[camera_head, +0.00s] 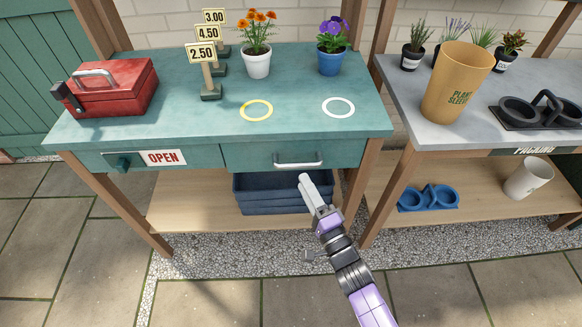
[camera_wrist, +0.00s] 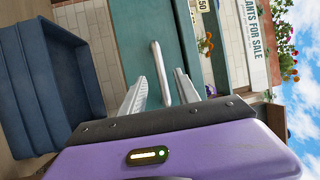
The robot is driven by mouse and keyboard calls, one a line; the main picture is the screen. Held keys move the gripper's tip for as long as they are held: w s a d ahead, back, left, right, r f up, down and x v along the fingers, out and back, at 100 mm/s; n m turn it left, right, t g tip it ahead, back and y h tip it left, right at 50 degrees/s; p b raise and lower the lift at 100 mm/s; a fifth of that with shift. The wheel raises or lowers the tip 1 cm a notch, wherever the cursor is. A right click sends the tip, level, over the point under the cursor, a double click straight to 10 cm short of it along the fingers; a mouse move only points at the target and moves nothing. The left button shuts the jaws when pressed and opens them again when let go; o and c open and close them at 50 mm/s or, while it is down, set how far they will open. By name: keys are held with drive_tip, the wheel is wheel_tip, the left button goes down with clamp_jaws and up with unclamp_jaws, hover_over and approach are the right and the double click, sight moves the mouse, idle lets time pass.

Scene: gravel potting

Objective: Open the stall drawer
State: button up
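The stall drawer (camera_head: 255,154) is a teal front under the stall's teal top and looks closed, flush with the frame. Its pale metal handle (camera_head: 298,163) is a horizontal bar. My gripper (camera_head: 304,180) is just below and in front of the handle in the head view. In the wrist view, the two fingers of my gripper (camera_wrist: 160,84) are spread apart, with the handle (camera_wrist: 159,70) showing between them and a gap on each side. I cannot tell how far the fingertips reach past the bar. Nothing is held.
An OPEN sign (camera_head: 163,158) sits left of the drawer. A dark blue crate (camera_head: 284,200) stands on the shelf below, also close in the wrist view (camera_wrist: 40,90). A red toolbox (camera_head: 112,88), price signs and potted flowers stand on top. A wooden leg (camera_head: 388,195) is to the right.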

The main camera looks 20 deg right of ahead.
sight(295, 164)
drive_tip(key=x, duration=0.7)
drive_tip(key=shift+w+b, duration=0.1)
drive_tip(key=shift+b, duration=0.3)
drive_tip(key=shift+d, duration=0.1)
clamp_jaws()
idle(0.9)
